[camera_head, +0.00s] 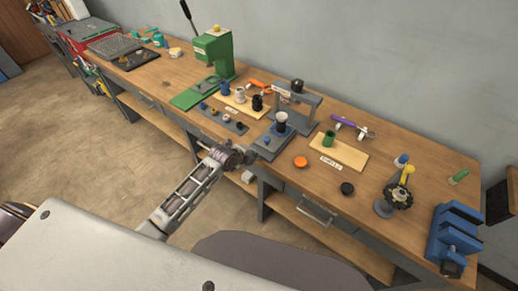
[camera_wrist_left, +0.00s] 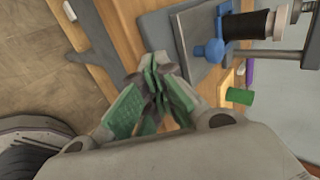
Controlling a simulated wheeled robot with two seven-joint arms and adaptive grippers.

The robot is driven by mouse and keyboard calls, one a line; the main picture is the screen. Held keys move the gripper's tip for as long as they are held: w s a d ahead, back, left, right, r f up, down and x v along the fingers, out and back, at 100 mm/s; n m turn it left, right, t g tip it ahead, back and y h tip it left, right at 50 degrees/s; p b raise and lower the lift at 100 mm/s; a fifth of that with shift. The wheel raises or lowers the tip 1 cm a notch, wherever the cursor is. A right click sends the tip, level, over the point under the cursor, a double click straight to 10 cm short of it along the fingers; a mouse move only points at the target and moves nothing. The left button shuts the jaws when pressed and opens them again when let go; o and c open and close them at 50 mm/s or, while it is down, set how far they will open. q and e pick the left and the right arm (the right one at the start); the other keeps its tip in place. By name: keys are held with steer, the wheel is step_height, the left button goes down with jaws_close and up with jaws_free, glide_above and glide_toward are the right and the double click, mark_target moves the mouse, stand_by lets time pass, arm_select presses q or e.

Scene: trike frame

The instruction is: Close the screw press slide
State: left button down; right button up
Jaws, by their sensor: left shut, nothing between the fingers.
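The screw press (camera_head: 312,99) is a grey frame with a black knob on top, on a dark base at the middle of the bench. Its slide (camera_head: 274,141) sticks out toward the front edge. A blue holder with a black and white piece (camera_head: 281,122) and a small blue knob (camera_head: 267,140) stand on the slide. In the left wrist view the blue knob (camera_wrist_left: 212,51) is just beyond my fingertips. My left gripper (camera_head: 247,156) is shut and empty at the bench's front edge, beside the slide's front end; contact cannot be told. My right gripper is out of view.
A green press (camera_head: 216,52) stands left of the screw press. An orange disc (camera_head: 300,162), a black disc (camera_head: 347,188) and a wooden board with a green cup (camera_head: 329,138) are to the right. A blue vise (camera_head: 453,235) is at the far right. A drawer handle (camera_head: 316,212) sits below the front edge.

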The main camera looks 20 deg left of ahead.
mark_target(263, 148)
arm_select(q)
steer(key=shift+w+d+r+p, duration=0.1)
steer(key=shift+w+d+p, duration=0.2)
steer(key=shift+w, duration=0.55)
steer(key=shift+w+d+p, duration=0.15)
steer(key=shift+w+d, duration=0.2)
steer(key=shift+w, duration=0.5)
steer(key=shift+w, duration=0.2)
